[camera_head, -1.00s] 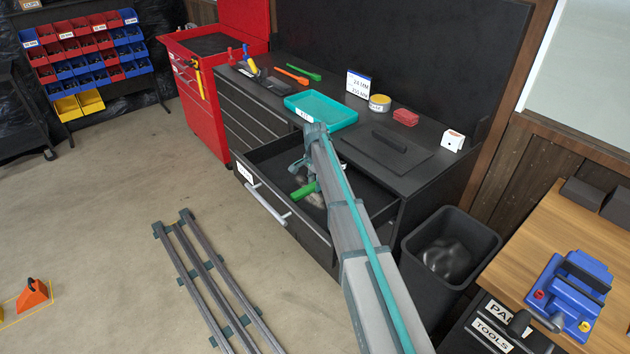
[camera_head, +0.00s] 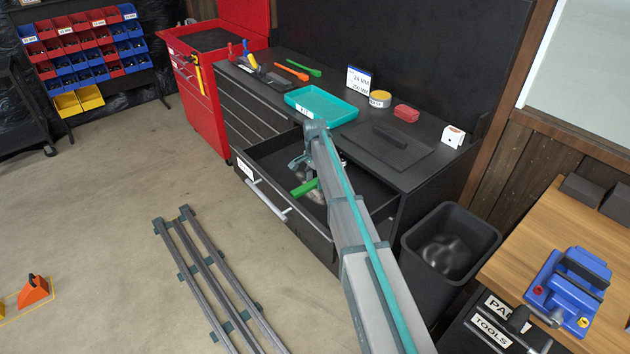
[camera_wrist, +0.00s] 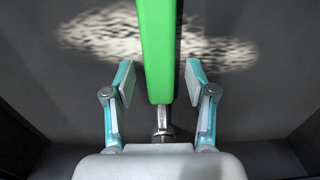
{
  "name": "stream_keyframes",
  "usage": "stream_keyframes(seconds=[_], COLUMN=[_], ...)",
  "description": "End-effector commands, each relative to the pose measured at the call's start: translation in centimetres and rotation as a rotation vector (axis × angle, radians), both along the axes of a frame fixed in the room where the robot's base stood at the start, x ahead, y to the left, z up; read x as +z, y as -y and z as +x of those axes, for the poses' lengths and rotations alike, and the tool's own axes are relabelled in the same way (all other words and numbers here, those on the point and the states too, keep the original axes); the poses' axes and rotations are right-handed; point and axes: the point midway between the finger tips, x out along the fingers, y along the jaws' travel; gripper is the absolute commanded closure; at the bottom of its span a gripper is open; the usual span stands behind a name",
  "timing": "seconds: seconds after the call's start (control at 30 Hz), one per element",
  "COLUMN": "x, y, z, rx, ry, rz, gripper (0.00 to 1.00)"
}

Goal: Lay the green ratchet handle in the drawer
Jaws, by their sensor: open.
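The green ratchet handle (camera_head: 304,187) is inside the open drawer (camera_head: 368,187) of the black bench. In the wrist view the green handle (camera_wrist: 157,50) runs lengthwise between the fingers, with a metal shank at its near end. My gripper (camera_wrist: 160,82) is open, with a visible gap between each finger pad and the handle. In the head view my gripper (camera_head: 298,165) is low over the drawer, partly hidden by my arm. I cannot tell whether the handle fully touches the drawer floor.
A teal tray (camera_head: 322,104) stands on the bench top above the drawer. An orange tool (camera_head: 291,72) and another green tool (camera_head: 303,69) lie behind it. A black bin (camera_head: 450,247) stands right of the bench. The drawer walls surround the gripper closely.

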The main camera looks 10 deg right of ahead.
Motion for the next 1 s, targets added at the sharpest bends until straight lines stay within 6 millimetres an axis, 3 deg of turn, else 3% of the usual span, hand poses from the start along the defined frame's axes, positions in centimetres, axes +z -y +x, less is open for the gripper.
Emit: stream_keyframes(seconds=[0.17,0.7,1.0], x=[1.8,10.7,11.9], y=[0.0,0.0,0.0], z=[0.0,0.1,0.0], rx=[0.0,0.0,0.0], ry=[0.002,0.002,0.0], rz=[0.0,0.0,0.0], gripper=[0.44,0.44,0.44])
